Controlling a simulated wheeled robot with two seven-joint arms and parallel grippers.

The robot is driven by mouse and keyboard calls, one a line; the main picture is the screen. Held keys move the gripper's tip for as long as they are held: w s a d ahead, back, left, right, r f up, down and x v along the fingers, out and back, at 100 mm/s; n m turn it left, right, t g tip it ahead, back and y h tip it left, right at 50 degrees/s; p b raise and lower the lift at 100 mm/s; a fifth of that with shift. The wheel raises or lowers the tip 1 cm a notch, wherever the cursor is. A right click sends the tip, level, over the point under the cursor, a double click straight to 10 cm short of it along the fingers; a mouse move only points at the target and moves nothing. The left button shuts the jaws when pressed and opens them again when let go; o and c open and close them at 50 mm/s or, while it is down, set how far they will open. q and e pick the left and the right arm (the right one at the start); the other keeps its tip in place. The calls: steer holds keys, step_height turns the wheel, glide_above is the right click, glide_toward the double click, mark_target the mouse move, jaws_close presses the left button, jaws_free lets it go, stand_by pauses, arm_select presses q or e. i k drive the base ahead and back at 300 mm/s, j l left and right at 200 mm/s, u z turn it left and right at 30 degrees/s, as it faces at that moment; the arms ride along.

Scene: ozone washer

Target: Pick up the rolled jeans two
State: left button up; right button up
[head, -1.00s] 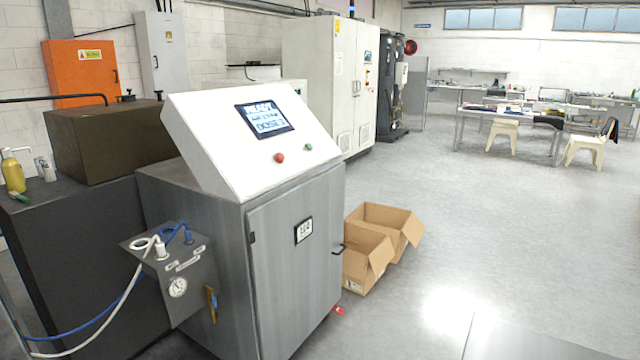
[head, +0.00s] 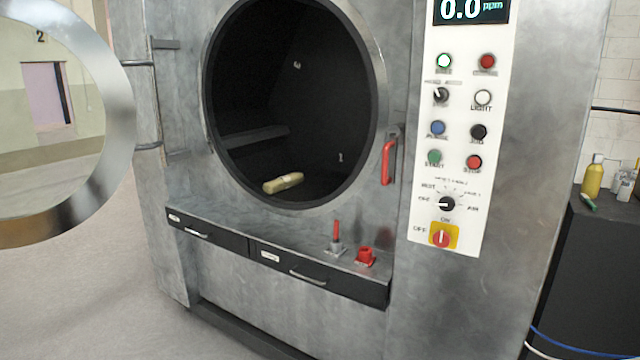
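A small pale yellow rolled bundle (head: 283,183) lies inside the dark drum (head: 300,125) of the washer, on its floor near the front lower rim. It is the only roll I see, and I cannot tell from its look whether it is jeans. The washer's round door (head: 122,120) stands open to the left, with its ring frame and clear glass. Neither of my grippers is in view. The deep inside of the drum is dark.
A ledge with two drawers (head: 290,272) juts out below the drum opening. A red lever (head: 337,232) and a red fitting (head: 366,257) stand on it. A red door handle (head: 388,162) and control panel (head: 458,140) are right of the opening. Open floor (head: 90,290) lies at left.

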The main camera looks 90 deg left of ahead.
mark_target(285, 182)
steer(key=u, duration=3)
steer(key=i+j, duration=0.55)
